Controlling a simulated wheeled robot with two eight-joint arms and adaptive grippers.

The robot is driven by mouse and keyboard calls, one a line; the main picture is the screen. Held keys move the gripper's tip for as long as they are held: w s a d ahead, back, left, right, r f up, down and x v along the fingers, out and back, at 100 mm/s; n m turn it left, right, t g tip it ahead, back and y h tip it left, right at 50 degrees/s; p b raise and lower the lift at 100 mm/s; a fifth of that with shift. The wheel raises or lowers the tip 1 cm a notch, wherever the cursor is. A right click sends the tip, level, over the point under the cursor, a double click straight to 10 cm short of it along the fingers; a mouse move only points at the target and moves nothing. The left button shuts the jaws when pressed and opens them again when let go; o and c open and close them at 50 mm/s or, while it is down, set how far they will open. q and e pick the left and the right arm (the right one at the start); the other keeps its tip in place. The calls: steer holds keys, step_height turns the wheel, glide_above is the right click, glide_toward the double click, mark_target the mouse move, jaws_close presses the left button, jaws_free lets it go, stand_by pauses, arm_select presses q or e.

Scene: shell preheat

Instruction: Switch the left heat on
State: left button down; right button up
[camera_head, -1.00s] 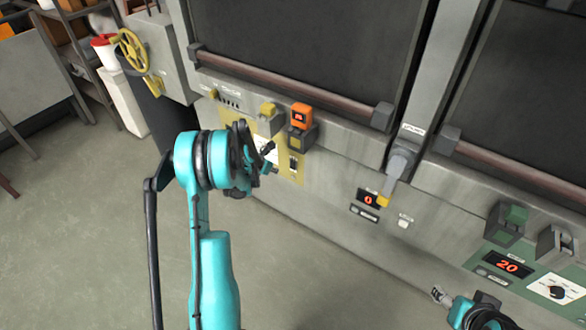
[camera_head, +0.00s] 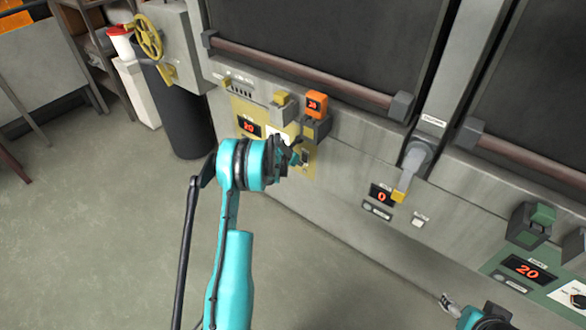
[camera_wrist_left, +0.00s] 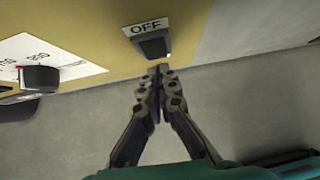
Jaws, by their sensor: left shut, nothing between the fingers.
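The left heat panel is yellow (camera_head: 240,107), with a red display (camera_head: 249,126) that seems to read 20. In the left wrist view, a dark switch (camera_wrist_left: 152,46) sits under a plate reading OFF (camera_wrist_left: 148,26). A black dial with a red mark (camera_wrist_left: 38,78) is left of it on a white scale. My left gripper (camera_wrist_left: 157,72) is shut and empty, its tips just below the switch; whether they touch it I cannot tell. In the head view the left gripper (camera_head: 296,153) is at the panel's lower right. My right gripper (camera_head: 447,300) is small at the bottom edge, its jaws unclear.
A grey lever with a yellow tip (camera_head: 415,165) and a display reading 0 (camera_head: 382,195) are to the right. A green panel (camera_head: 507,262) reads 20. The floor in front is clear.

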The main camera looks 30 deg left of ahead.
arm_select(q)
steer(key=shift+w, duration=0.55)
steer(key=shift+w+f+b, duration=0.2)
steer(key=shift+w+b, duration=0.05)
steer(key=shift+b, duration=0.05)
steer(key=shift+r, duration=0.1)
steer(key=shift+r+p, duration=0.4)
steer(key=shift+r, duration=0.45)
